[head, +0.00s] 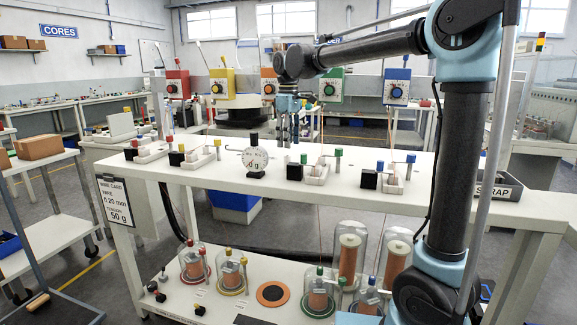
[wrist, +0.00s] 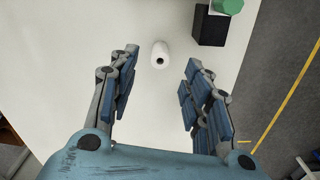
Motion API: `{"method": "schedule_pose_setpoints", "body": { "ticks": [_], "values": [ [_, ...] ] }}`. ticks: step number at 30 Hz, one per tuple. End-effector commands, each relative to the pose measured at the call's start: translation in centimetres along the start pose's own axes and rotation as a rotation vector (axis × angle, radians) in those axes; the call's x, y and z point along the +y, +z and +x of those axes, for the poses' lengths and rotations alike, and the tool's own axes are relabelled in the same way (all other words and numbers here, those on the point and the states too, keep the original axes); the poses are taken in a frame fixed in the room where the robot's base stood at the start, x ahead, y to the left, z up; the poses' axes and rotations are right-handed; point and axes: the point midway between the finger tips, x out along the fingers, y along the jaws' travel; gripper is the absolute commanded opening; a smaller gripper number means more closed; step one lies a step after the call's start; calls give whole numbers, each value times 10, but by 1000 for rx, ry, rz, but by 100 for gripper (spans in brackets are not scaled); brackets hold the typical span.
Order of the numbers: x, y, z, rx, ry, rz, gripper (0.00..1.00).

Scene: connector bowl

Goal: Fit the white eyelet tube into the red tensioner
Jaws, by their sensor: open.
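A small white tube (wrist: 160,54) with a dark hole in its end is on the white tabletop in the wrist view. I cannot make it out in the head view. My gripper (wrist: 158,80) is open, with its fingers spread to the left and right of the tube's line. The tube shows near the fingertips, in the gap, and nothing is held. In the head view my gripper (head: 288,138) points down over the bench. The red tensioner (head: 177,85), a box with a dial and a thin rod, stands at the back left of the row.
Yellow (head: 222,87), orange, green (head: 330,85) and blue (head: 396,86) boxes stand in the same row. A black block (wrist: 208,27) with a green knob is right of the tube. A round gauge (head: 254,160) and a scrap tray (head: 497,188) are on the bench.

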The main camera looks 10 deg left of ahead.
Motion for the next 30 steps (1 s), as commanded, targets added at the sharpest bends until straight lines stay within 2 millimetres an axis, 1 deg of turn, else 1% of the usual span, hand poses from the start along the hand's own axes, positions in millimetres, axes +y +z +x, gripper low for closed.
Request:
{"method": "schedule_pose_setpoints", "body": {
  "ticks": [1, 3, 10, 15, 19, 23, 29, 30],
  "values": [
    [0, 0, 6, 0, 0, 0, 44],
    [0, 0, 12, 0, 0, 0, 44],
    [0, -1, 25, 0, 0, 0, 44],
    [0, -4, 49, 0, 0, 0, 44],
    [1, -4, 63, 0, 0, 0, 44],
    [1, -4, 69, 0, 0, 0, 44],
    [1, -4, 70, 0, 0, 1, 44],
    [1, -4, 70, 0, 0, 1, 38]
  ]
}}
